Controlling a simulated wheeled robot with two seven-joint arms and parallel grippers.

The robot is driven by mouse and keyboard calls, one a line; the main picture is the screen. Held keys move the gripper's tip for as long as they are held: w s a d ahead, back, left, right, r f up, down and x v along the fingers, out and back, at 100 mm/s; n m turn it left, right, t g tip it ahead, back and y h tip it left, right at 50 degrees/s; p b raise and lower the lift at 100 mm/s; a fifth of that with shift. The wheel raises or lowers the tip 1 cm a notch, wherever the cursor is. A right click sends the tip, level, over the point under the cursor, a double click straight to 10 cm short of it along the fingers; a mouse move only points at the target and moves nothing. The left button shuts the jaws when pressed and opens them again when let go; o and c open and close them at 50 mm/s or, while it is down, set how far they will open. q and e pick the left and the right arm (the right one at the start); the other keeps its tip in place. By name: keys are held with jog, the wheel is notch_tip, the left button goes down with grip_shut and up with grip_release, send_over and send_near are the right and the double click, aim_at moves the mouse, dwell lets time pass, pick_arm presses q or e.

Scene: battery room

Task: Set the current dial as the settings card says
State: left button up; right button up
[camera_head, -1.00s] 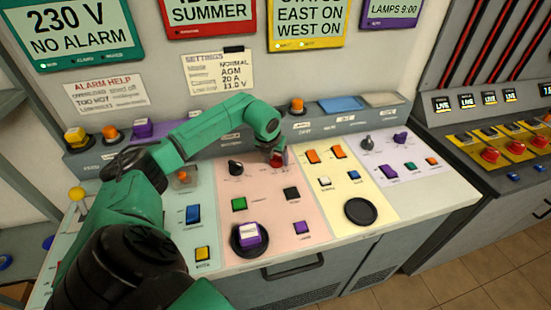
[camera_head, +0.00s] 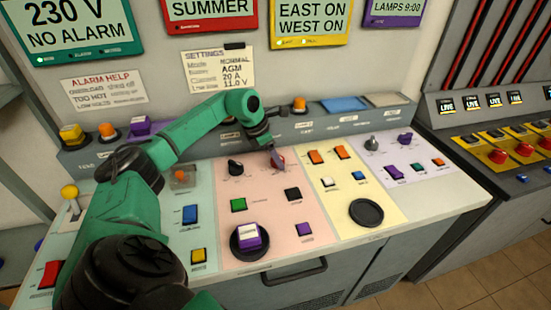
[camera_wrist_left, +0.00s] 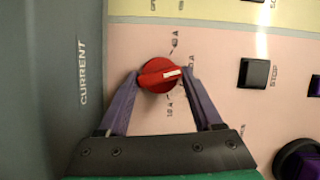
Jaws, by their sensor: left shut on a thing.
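The settings card (camera_head: 219,70) on the back wall reads NORMAL, AGM, 20 A and 11.0 V. The red current dial (camera_head: 281,160) sits at the back of the pink panel, partly hidden by my left gripper (camera_head: 276,159). In the left wrist view the round red dial (camera_wrist_left: 158,77) has a white pointer mark aimed right, towards the right finger. My left gripper (camera_wrist_left: 160,80) is shut on the dial, one finger on each side. Labels around it include one ending in A above and 10 A below; another at right is partly covered by the finger. My right gripper is out of view.
A black knob (camera_head: 236,167) stands left of the dial. A raised ledge (camera_head: 330,118) runs behind the panel.

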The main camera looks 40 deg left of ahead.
pick_arm(q)
jog(key=m, duration=0.1)
jog(key=m+h, duration=0.1)
jog(key=m, duration=0.1)
jog(key=m+g, duration=0.1)
jog(key=shift+w+a+r, duration=0.15)
jog(key=shift+w+r, duration=0.05)
jog(key=shift+r, duration=0.05)
jog(key=shift+w+a+f+m+g+h, duration=0.1)
jog(key=shift+m+g+h, duration=0.45)
jog(key=shift+m, duration=1.65)
jog(key=o, duration=1.2)
jog(key=shift+a+r, duration=0.2)
jog(key=shift+r, duration=0.15)
jog(key=v, duration=1.3)
jog(key=shift+r+p, duration=0.35)
jog(key=shift+p, duration=0.1)
